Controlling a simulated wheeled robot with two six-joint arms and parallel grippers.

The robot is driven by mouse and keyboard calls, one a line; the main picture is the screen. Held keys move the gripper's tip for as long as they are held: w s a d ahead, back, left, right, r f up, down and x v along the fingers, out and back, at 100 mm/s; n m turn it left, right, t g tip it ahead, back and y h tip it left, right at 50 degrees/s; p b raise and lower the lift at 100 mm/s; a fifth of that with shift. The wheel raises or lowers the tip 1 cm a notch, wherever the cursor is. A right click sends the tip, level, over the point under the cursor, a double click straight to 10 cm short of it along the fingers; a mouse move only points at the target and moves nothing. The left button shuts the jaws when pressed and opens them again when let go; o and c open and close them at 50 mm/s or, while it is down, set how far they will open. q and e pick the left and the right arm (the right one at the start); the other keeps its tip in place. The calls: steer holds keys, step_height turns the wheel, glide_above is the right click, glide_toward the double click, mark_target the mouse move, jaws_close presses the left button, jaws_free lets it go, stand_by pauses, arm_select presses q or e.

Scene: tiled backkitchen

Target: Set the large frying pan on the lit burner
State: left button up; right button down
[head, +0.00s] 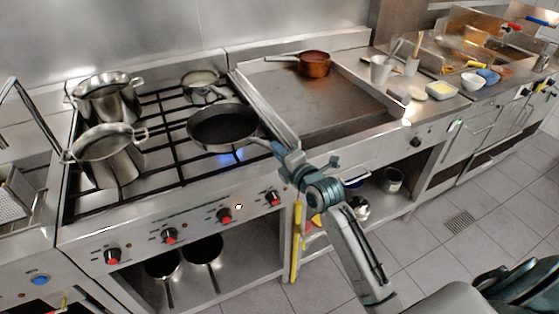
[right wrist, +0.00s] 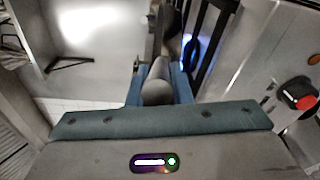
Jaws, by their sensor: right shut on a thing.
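The large black frying pan (head: 222,127) is over the front right part of the gas hob in the head view. A blue flame (head: 228,155) shows just below its front edge, so the lit burner is under or very near it; whether the pan touches the grate I cannot tell. My right gripper (head: 279,150) is shut on the pan's handle, which also shows between its fingers in the right wrist view (right wrist: 158,82). Blue flame light (right wrist: 188,52) shows beside the handle there. My left gripper is not in view.
Two steel pots (head: 107,97) (head: 108,155) stand on the left burners. A smaller pan (head: 200,82) sits behind the frying pan. A griddle (head: 320,100) with a copper pan (head: 314,64) lies to the right. Red knobs (head: 224,215) line the hob's front.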

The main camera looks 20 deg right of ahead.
steer(key=shift+f, duration=0.75)
steer(key=shift+f+b, duration=0.25)
steer(key=shift+b, duration=0.2)
steer(key=c, duration=1.3)
jaws_free()
steer(key=shift+s, duration=0.1)
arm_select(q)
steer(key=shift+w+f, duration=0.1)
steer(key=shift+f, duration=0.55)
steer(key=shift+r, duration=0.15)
arm_select(e)
steer(key=shift+r, duration=0.1)
